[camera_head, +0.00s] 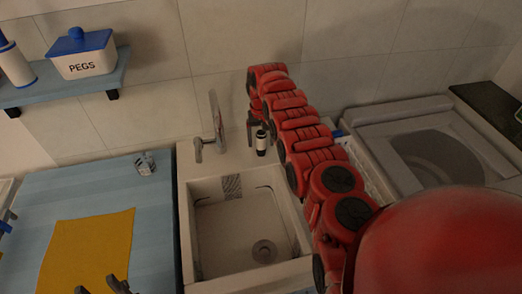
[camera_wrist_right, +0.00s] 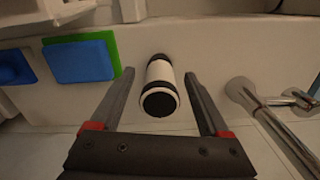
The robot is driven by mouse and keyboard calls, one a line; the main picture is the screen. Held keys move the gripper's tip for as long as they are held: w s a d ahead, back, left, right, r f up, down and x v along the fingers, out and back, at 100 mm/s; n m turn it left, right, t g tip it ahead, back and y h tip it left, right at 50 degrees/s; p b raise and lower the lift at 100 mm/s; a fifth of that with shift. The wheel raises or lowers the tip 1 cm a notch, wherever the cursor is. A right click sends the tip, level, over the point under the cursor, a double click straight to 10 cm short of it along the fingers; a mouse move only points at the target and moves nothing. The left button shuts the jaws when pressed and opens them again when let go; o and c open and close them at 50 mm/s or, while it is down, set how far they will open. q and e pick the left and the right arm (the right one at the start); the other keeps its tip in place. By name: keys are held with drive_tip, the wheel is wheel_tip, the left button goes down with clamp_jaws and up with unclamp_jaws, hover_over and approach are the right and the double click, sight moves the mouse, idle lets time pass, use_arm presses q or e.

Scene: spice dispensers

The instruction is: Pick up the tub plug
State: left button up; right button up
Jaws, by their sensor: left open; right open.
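A small white cylinder with black bands and a black end (camera_head: 262,143) is on the ledge behind the sink; it also shows in the right wrist view (camera_wrist_right: 160,86). It is the likely tub plug, but I cannot tell for sure. My right gripper (camera_wrist_right: 159,75) is open, with the cylinder between its fingers in the picture and a gap on each side. In the head view the right gripper (camera_head: 258,127) hangs at the cylinder, partly hidden by my red arm. My left gripper (camera_head: 98,285) is open and empty at the bottom left edge, over the yellow cloth's side.
The sink (camera_head: 222,228) has a round drain (camera_head: 264,251). A chrome faucet (camera_head: 217,125) stands left of the cylinder, close to the right gripper. Blue and green pads (camera_wrist_right: 80,58) lie left in the wrist view. A yellow cloth (camera_head: 85,245) covers part of the blue counter.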

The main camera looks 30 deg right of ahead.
clamp_jaws()
idle(0.4)
drive_tip(key=shift+r, duration=0.15)
